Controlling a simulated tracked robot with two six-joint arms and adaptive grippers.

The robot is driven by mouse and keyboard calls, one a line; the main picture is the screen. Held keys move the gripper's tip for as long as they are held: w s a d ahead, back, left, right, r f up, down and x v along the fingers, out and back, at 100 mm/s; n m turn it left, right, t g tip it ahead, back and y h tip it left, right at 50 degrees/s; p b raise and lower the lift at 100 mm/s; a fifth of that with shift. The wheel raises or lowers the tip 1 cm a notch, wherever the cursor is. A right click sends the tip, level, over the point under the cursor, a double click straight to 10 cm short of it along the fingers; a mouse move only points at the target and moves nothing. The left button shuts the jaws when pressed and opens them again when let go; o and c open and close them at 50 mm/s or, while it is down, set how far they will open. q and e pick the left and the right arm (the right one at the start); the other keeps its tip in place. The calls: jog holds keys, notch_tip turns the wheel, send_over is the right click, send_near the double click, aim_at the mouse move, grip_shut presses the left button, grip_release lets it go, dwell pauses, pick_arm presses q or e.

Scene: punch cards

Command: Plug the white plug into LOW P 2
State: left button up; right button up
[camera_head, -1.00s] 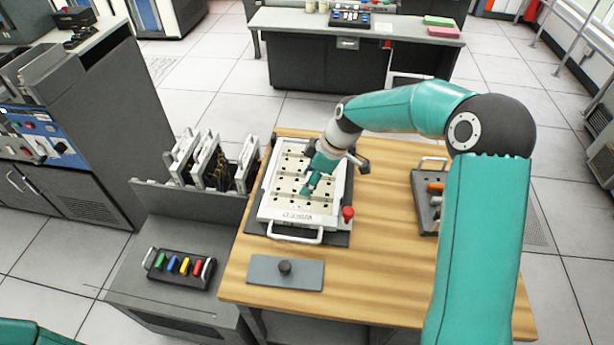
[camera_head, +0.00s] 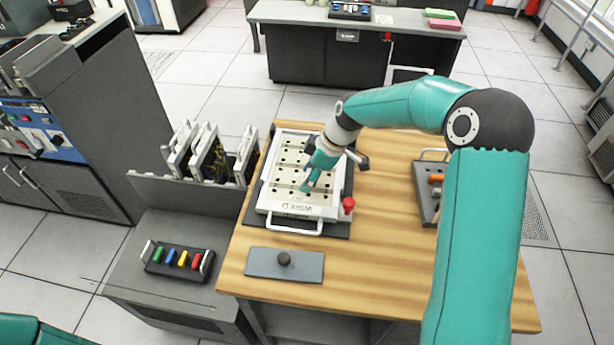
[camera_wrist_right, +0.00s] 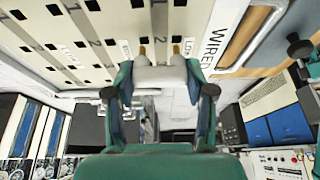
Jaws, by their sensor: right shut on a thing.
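My right gripper (camera_head: 307,188) is over the cream plugboard (camera_head: 285,208) on the wooden table, above its front half. In the right wrist view the gripper (camera_wrist_right: 160,85) is shut on the white plug (camera_wrist_right: 160,73). The plug's two brass prongs point toward the board face (camera_wrist_right: 60,25), close to its labelled edge. I cannot tell whether the prongs touch the board or are in holes. The row labels by the plug are partly hidden and too small to read surely. My left gripper is out of view.
A red knob (camera_head: 348,204) stands at the board's right edge. A grey plate with a black knob (camera_head: 284,259) lies in front. A tray of coloured plugs (camera_head: 178,261) is on the left cabinet, below upright panels (camera_head: 210,155). Another tray (camera_head: 426,200) lies to the right.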

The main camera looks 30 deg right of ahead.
jog(key=shift+s, duration=0.1)
dwell(0.7)
jog(key=shift+f+b, duration=1.3)
jog(key=shift+b, duration=0.4)
dwell(1.3)
jog(key=o, duration=1)
jog(key=shift+r, duration=0.1)
jog(key=v, duration=1.1)
jog(key=shift+d+r, duration=0.15)
jog(key=shift+r, duration=0.2)
